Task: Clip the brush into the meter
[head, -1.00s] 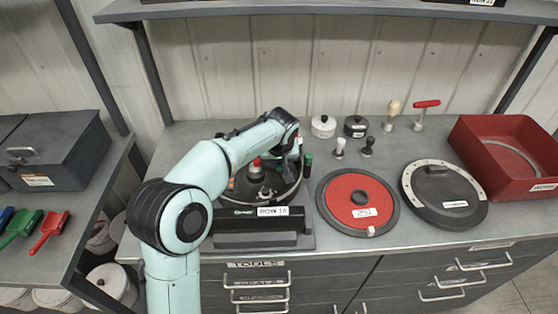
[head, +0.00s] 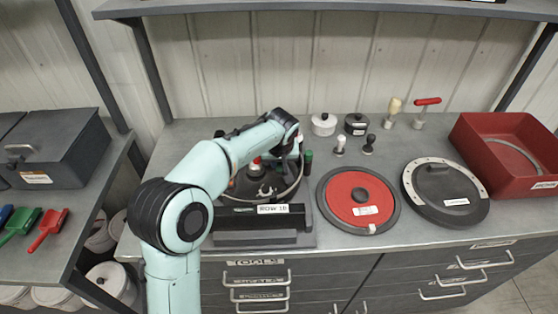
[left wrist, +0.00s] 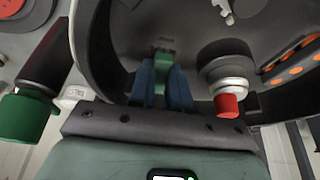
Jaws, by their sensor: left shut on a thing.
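The meter (head: 236,220) is a black round housing with a front bar labelled ROW on the bench, partly hidden by my left arm. In the left wrist view its dark curved inside (left wrist: 120,45) fills the upper middle. My left gripper (left wrist: 163,78) has its blue fingers shut on a small green piece, which looks like the brush (left wrist: 164,62), inside the housing. A darker end of the piece points at the housing floor; I cannot tell whether it touches or is seated. In the head view the fingertips and brush are hidden or too small to tell. My right gripper is not in view.
A red-tipped knob (left wrist: 228,95) stands close right of the fingers, and a green-capped black cylinder (left wrist: 28,105) is at left. A red-topped disc (head: 345,188), a black disc (head: 445,212) and a red bin (head: 500,180) stand right of the meter. Small knobs stand behind.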

